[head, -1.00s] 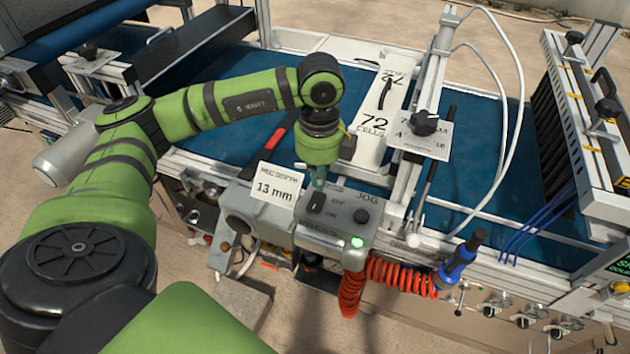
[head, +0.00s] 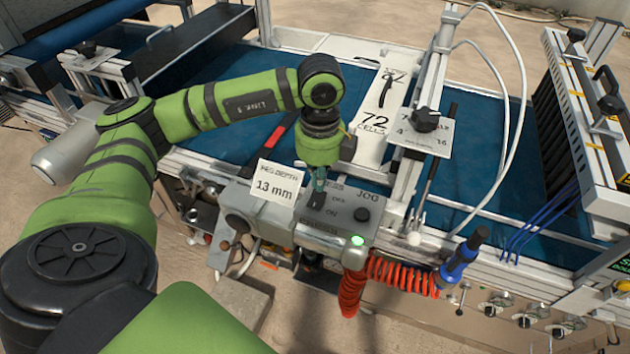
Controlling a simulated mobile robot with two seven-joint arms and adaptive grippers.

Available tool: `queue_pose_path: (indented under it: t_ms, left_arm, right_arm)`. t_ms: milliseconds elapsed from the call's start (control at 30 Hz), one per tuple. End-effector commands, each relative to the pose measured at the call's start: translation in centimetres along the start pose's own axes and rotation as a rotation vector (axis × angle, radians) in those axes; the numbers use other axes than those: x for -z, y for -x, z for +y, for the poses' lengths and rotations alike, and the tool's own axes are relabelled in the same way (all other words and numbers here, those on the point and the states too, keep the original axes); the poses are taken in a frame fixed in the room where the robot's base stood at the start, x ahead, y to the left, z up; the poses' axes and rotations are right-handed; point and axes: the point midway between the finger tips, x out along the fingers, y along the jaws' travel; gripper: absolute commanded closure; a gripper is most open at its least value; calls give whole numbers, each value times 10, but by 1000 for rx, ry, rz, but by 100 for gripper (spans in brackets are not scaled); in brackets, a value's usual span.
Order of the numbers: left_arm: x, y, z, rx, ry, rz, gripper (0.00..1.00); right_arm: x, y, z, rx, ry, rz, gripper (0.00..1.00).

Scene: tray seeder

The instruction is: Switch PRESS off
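The grey control box (head: 290,215) stands on the near edge of the machine. On its top is the black PRESS switch (head: 316,201), with OFF lettering on the far side and ON lettering nearer me. My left gripper (head: 319,182) points down over the switch from behind. Its narrow teal fingertips are at or just above the lever, and contact is unclear. The fingers look close together, but their opening is too small to judge. The gripper partly hides the PRESS lettering, and the lever's exact tilt is hard to read. My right gripper is not in view.
A black JOG knob (head: 361,214) and a lit green lamp (head: 357,240) are on the same box. A "13 mm" card (head: 276,184) stands left of the switch. A red coiled hose (head: 352,290) hangs in front, with a blue tool (head: 460,262) at right.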

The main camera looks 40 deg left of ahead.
Motion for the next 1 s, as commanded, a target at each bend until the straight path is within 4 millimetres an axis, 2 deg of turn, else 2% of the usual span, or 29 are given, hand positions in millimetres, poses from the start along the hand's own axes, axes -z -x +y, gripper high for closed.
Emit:
queue_pose_path:
  t_ms: [1000]
  left_arm:
    - [0,-8,0,0,0,0,100]
  right_arm:
    - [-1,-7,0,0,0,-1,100]
